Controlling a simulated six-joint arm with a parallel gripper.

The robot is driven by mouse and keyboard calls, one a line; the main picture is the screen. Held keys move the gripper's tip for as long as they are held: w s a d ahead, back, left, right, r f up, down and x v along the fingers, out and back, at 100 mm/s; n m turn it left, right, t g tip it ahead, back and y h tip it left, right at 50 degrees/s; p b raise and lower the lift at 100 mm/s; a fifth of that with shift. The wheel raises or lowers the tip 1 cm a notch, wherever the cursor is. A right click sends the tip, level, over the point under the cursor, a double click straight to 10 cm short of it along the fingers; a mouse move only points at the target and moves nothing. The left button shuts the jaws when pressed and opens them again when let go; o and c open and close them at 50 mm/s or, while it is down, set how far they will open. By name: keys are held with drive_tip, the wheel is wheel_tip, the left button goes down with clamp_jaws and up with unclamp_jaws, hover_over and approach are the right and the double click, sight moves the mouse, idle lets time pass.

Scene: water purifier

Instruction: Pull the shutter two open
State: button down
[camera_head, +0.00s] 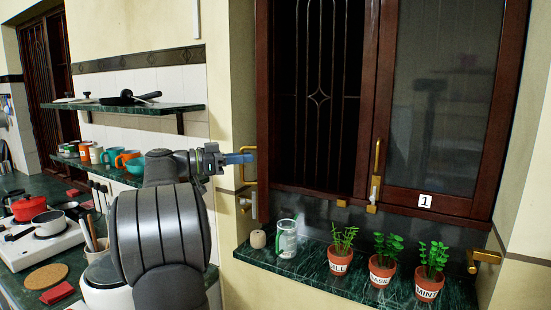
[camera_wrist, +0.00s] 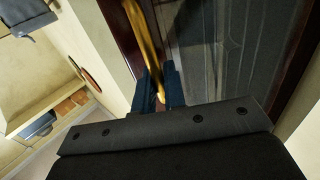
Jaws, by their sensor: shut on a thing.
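The brown wooden window (camera_head: 320,100) has an upright brass handle (camera_head: 250,165) at its left edge. No label for shutter two shows, and its panel is hard to make out in the head view. My gripper (camera_head: 243,158) has its blue fingers at this handle. In the wrist view the two fingers (camera_wrist: 159,90) close around the lower part of the brass handle (camera_wrist: 147,38), beside a dark wood frame and a glass panel (camera_wrist: 215,50). The shutter marked "1" (camera_head: 445,100) is at the right, with its own brass handle (camera_head: 376,165).
A green marble sill (camera_head: 310,272) runs below the window. It bears a glass mug (camera_head: 287,238) and potted herbs labelled dill (camera_head: 340,262), basil (camera_head: 382,275) and mint (camera_head: 430,285). A brass latch (camera_head: 484,260) is at the right. Shelves and a kitchen counter (camera_head: 20,185) are at the left.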

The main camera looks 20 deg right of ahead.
drive_tip(key=w+a+m+g, duration=0.1)
drive_tip(key=w+a+g, duration=0.1)
drive_tip(key=w+a, duration=0.6)
drive_tip(key=shift+w+a+m+g, duration=0.15)
drive_tip(key=shift+a+m+g, duration=0.15)
drive_tip(key=shift+a, duration=1.8)
drive_tip(key=shift+r, duration=0.1)
drive_tip(key=c, duration=1.6)
unclamp_jaws()
